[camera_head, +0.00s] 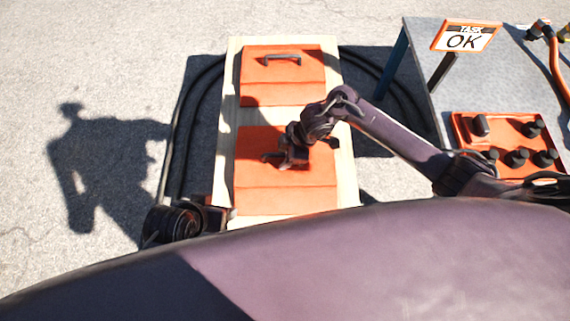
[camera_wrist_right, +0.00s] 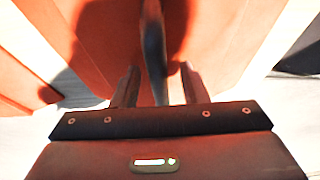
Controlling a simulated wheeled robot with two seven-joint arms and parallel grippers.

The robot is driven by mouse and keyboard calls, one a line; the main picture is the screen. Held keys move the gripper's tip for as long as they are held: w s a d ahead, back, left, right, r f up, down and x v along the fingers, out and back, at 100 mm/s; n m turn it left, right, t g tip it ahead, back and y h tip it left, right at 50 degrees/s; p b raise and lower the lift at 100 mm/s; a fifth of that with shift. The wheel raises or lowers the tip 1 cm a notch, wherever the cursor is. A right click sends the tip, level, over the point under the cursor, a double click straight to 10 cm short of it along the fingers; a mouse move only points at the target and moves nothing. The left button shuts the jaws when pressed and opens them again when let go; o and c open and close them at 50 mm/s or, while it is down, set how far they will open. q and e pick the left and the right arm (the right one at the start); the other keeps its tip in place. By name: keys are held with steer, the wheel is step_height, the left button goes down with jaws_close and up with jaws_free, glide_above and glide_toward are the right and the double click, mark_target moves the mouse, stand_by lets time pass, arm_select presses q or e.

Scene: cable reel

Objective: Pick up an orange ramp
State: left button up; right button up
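Two orange ramps lie on a pale wooden board. The far ramp (camera_head: 262,88) has a dark handle (camera_head: 283,58) on top. The near ramp (camera_head: 285,200) lies under my right gripper (camera_head: 284,160), which hides its handle in the head view. In the right wrist view my right gripper (camera_wrist_right: 158,88) has its two fingers apart. A dark, blurred bar (camera_wrist_right: 153,45), apparently the handle, runs between them over the orange surface. I see no clear grip on it. A dark part of my left arm shows at the board's lower left; its fingers are unclear.
The wooden board (camera_head: 347,185) lies on concrete, with a black hose (camera_head: 186,115) looping around it. At right stands a grey table (camera_head: 432,62) with an "OK" sign (camera_head: 465,38) and an orange panel with black knobs (camera_head: 505,120). Ground at left is free.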

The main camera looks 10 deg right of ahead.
steer(key=shift+f, duration=0.2)
stand_by(0.6)
steer(key=shift+c, duration=0.4)
jaws_close()
stand_by(0.8)
steer(key=shift+w+r, duration=0.1)
steer(key=shift+w, duration=0.05)
